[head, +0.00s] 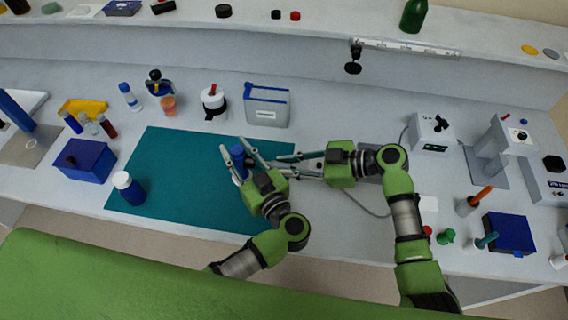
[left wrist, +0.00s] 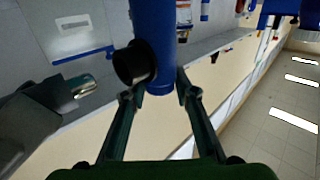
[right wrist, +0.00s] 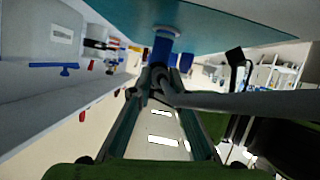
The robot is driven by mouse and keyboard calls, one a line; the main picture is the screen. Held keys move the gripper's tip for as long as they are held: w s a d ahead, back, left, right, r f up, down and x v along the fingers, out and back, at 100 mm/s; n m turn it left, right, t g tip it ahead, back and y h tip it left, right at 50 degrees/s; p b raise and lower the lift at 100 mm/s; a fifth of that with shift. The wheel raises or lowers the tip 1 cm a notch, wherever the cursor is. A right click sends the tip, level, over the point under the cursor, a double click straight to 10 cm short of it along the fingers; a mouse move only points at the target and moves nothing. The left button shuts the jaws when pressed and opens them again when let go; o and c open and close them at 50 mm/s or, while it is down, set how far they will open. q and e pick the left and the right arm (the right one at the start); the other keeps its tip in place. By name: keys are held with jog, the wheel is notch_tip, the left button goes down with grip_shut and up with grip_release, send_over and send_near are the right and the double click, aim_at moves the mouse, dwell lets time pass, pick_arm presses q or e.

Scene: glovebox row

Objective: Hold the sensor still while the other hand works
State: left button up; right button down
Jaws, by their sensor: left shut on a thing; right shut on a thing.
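The sensor appears to be the blue cylinder (head: 238,158) over the green mat; it shows large in the left wrist view (left wrist: 154,40), with a round black socket on its side. My left gripper (head: 236,160) is shut on it from both sides. It also shows ahead in the right wrist view (right wrist: 161,48). My right gripper (head: 281,167) points left toward the sensor, with a gap between them. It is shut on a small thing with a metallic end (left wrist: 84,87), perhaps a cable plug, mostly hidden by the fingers. A grey cable (head: 365,206) runs near my right gripper.
The green mat (head: 170,180) lies beneath, with a blue-and-white bottle (head: 130,189) on it. A blue box (head: 85,160) is at left, a grey bin with blue trim (head: 267,106) behind. A white box (head: 431,132) and a stand (head: 493,145) are at right. The mat's middle is clear.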

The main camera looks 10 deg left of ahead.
jog(key=shift+d, duration=2.05)
jog(key=shift+r, duration=0.15)
notch_tip(320, 180, up, 7)
jog(key=shift+s, duration=0.1)
pick_arm(q)
jog(key=o, duration=1.9)
jog(key=o, duration=0.6)
